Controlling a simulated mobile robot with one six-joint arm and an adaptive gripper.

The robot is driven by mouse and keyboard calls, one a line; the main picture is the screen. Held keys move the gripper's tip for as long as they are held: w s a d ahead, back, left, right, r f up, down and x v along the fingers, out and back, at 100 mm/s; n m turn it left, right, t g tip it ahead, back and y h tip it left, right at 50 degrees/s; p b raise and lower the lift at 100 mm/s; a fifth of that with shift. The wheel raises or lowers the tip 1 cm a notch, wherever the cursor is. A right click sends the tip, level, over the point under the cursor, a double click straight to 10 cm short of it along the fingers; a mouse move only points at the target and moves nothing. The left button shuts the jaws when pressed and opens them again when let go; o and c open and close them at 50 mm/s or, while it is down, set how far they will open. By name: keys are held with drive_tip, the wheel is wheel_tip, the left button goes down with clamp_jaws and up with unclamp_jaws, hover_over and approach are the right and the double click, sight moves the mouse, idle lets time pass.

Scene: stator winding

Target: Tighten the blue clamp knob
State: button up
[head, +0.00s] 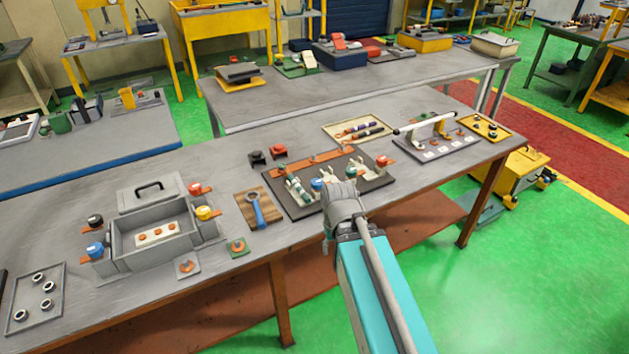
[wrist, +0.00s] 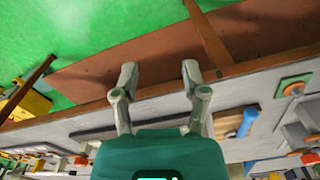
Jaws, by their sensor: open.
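A blue knob (head: 317,184) sits on the dark winding fixture board (head: 295,209), just left of my gripper (head: 340,192). Another blue knob (head: 95,249) is on the left side of the grey open box (head: 118,246); I cannot tell from the pictures which one is the clamp knob. In the wrist view my gripper (wrist: 160,75) has its two fingers spread apart with nothing between them. The fingers show against the table's front edge and the brown lower shelf. Neither blue knob is clearly visible in the wrist view. My gripper and arm hide part of the fixture board.
Red knobs (head: 383,161) and a yellow knob (head: 204,212) stand nearby. A rack with a white bar (head: 422,123) is at right.

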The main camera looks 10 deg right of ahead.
drive_tip(key=o, duration=0.4)
drive_tip(key=shift+w, duration=0.1)
drive_tip(key=shift+c, duration=0.2)
drive_tip(key=shift+o, duration=0.8)
drive_tip(key=shift+w+r, duration=0.15)
drive_tip(key=shift+w, duration=0.05)
wheel_tip(320, 180, up, 13)
drive_tip(key=n+p, duration=1.3)
drive_tip(key=n, duration=0.9)
hover_over(317, 181)
drive_tip(key=shift+s, duration=0.15)
drive_tip(key=shift+f, duration=0.3)
wheel_tip(317, 181, down, 14)
drive_tip(key=b, duration=1.3)
drive_tip(key=shift+r+b, duration=0.25)
drive_tip(key=shift+b, duration=0.15)
